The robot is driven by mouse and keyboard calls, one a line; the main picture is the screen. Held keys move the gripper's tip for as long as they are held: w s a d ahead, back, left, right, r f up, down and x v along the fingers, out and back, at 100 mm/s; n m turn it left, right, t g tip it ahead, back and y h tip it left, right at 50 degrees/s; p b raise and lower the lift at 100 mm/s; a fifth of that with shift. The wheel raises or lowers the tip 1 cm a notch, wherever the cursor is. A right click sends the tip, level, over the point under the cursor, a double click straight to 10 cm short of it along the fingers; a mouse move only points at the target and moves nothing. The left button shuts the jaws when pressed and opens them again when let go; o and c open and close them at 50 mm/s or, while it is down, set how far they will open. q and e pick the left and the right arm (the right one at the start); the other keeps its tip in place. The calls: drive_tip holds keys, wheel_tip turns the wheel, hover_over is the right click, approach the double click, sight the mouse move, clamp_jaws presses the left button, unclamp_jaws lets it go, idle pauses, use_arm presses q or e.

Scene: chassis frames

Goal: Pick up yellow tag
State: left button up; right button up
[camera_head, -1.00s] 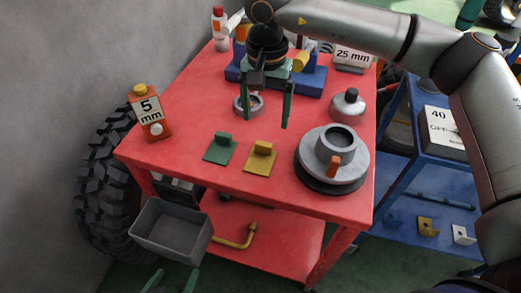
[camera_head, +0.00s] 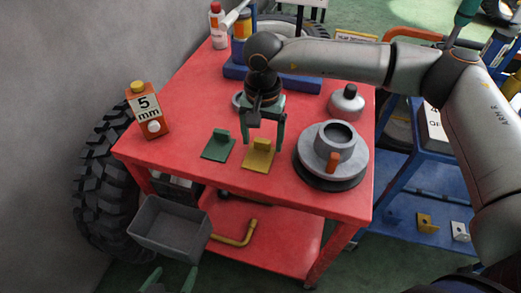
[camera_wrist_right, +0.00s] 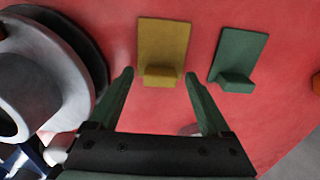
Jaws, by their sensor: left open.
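The yellow tag (camera_head: 258,160), a flat plate with a raised block, lies on the red table (camera_head: 190,105) near its front edge. It also shows in the right wrist view (camera_wrist_right: 163,42), with its block toward my gripper. My right gripper (camera_head: 263,143) is open and empty, its fingers pointing down over the far end of the tag. In the right wrist view the fingertips (camera_wrist_right: 159,76) are on either side of the block's line, apart from it. My left gripper (camera_head: 171,279) is open at the bottom edge of the head view, mostly cut off.
A green tag (camera_head: 218,145) lies just left of the yellow one. A grey flanged part (camera_head: 345,165) stands close on the right. A grey bin (camera_head: 170,228) is below the table's front left.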

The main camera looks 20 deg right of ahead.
clamp_jaws()
idle(0.4)
drive_tip(key=shift+r, duration=0.1)
